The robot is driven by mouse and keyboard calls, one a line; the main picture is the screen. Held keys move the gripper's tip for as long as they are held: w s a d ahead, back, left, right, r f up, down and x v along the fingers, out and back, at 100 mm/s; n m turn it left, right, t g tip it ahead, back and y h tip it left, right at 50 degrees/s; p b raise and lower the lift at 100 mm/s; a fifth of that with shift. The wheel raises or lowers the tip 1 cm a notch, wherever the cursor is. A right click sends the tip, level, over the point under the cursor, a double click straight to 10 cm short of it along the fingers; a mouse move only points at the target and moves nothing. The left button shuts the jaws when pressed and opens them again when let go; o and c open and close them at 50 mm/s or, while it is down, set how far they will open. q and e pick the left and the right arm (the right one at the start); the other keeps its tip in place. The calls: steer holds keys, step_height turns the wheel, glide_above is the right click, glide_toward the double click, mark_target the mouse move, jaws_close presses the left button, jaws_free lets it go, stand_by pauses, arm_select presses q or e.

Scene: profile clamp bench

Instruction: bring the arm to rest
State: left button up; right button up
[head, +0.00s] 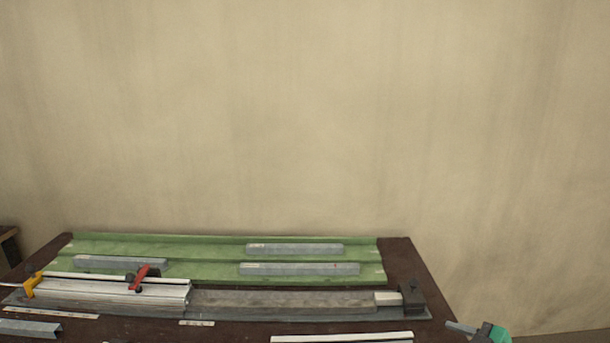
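My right gripper (461,327) shows at the bottom right, with a grey finger part pointing left and a dark and teal body behind it. It is beside the right edge of the dark brown bench (425,270) in the picture, apart from the profiles. Only one finger shape can be made out, so its opening is not clear. I see nothing held in it. My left gripper is not in view.
A green tray (215,245) holds several grey profiles, such as one at the back (295,249). In front lies a long clamp fixture (280,300) with a red lever (138,278), a yellow part (33,284) and a dark end block (411,294). Loose strips lie nearer.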

steer(key=shift+g, duration=0.6)
steer(key=a+f, duration=0.2)
steer(key=s+a+f, duration=0.1)
steer(key=a+f, duration=0.1)
steer(key=shift+s+a+f, duration=0.15)
steer(key=shift+s+a, duration=0.05)
steer(key=shift+a, duration=0.15)
steer(key=s+a+f+m+g+h, duration=0.1)
steer(key=s+a+f+m+h, duration=0.1)
steer(key=s+a+f, duration=0.55)
steer(key=s+d+f+m+g+h, duration=0.2)
steer(key=s+m+g+h, duration=0.15)
steer(key=s, duration=0.65)
steer(key=s+d+f+m+g+h, duration=0.25)
steer(key=s+m, duration=0.25)
steer(key=s, duration=0.6)
step_height(320, 180, down, 32)
steer(key=g, duration=0.1)
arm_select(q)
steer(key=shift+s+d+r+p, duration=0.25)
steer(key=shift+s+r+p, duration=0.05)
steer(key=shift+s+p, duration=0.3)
arm_select(e)
steer(key=s+d+f+g, duration=0.1)
steer(key=s+d+f, duration=0.2)
steer(key=s+f, duration=1.4)
steer(key=shift+s, duration=1.15)
